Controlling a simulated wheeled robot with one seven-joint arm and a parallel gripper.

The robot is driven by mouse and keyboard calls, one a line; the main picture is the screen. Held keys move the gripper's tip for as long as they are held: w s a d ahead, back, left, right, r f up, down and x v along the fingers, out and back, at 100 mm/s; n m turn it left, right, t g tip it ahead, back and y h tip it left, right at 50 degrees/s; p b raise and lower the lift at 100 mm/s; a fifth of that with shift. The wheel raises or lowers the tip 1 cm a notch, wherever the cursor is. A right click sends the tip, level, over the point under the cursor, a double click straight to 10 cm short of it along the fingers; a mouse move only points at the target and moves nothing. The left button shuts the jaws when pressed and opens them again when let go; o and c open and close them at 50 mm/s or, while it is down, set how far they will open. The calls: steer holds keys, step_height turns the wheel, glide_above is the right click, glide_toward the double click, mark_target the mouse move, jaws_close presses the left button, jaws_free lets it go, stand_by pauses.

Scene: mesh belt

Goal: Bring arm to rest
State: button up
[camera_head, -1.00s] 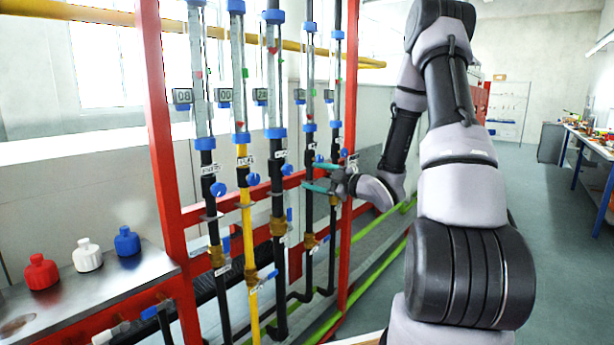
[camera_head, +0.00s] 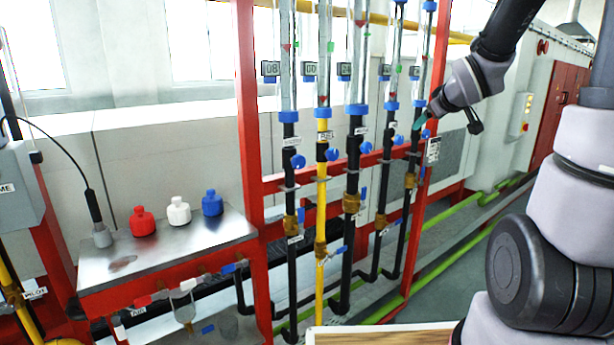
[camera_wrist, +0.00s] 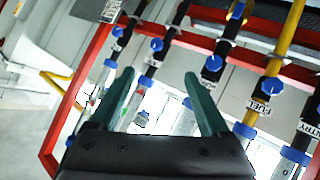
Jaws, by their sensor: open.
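My gripper (camera_head: 420,120) is at the right side of the pipe rack in the head view, in front of or beside the rightmost tube; the exact gap cannot be told. In the wrist view my gripper (camera_wrist: 160,92) shows two green fingers spread wide apart with nothing held between them. Behind the fingers are clear tubes, blue fittings and black pipes. My arm (camera_head: 490,70) is bent and reaches in from the right.
A red frame (camera_head: 247,110) carries several vertical pipes, including a yellow pipe (camera_head: 321,200), with blue valves. A metal shelf (camera_head: 110,262) at left holds a red bottle (camera_head: 142,222), a white bottle (camera_head: 178,211) and a blue bottle (camera_head: 212,203). Open floor lies right of the rack.

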steer(key=s+a+r+m+g+y, duration=0.1)
steer(key=s+a+m, duration=0.3)
steer(key=s, duration=0.8)
steer(key=s+a+r+m+g+y, duration=0.1)
steer(key=s+a+r+m+g, duration=0.2)
steer(key=s, duration=1)
steer(key=shift+a+r+m+g+y, duration=0.4)
steer(key=shift+a+m+g, duration=0.2)
steer(key=shift+m, duration=0.3)
steer(key=shift+w, duration=0.1)
